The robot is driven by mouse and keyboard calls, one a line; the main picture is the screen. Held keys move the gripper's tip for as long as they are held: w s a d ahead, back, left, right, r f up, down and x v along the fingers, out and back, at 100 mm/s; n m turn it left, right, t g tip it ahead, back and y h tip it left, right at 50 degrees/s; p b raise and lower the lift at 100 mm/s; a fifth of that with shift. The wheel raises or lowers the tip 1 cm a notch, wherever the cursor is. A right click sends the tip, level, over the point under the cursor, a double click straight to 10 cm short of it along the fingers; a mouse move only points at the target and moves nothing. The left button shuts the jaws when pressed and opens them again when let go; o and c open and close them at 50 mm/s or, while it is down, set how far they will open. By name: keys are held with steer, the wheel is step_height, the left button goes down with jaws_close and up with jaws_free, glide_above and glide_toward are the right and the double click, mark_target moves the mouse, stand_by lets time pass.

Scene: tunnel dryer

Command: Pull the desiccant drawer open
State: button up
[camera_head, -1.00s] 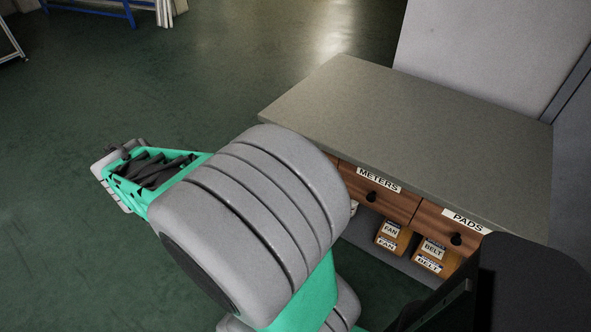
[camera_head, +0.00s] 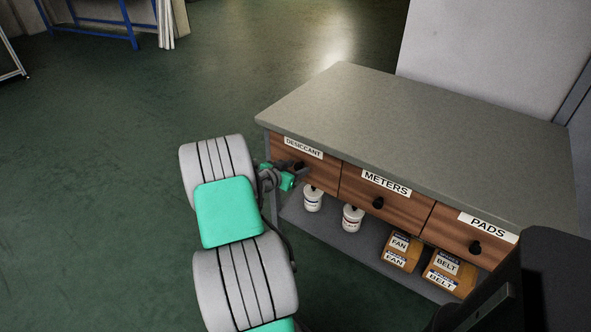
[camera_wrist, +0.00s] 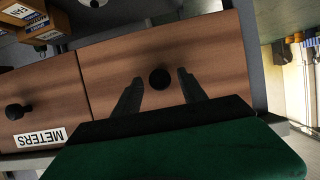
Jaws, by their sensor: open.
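The desiccant drawer (camera_head: 325,176) is the left one of three wooden drawers under a grey bench top, and its front looks flush with its neighbour. Its white DESICCANT label (camera_head: 303,148) shows in the head view. In the wrist view, the drawer front (camera_wrist: 215,50) fills the middle, with a round black knob (camera_wrist: 160,79). My gripper (camera_wrist: 160,75) is open, with one finger on each side of the knob and a gap to both. In the head view, my gripper (camera_head: 298,172) is at the drawer's front and hides its knob.
The METERS drawer (camera_head: 395,208) and PADS drawer (camera_head: 455,229) are to the right. White tubs (camera_head: 353,218) and FAN and BELT boxes (camera_head: 448,268) stand on the lower shelf. The bench top (camera_head: 420,135) is bare. Green floor lies open to the left.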

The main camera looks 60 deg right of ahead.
jaws_close()
stand_by(0.5)
stand_by(0.9)
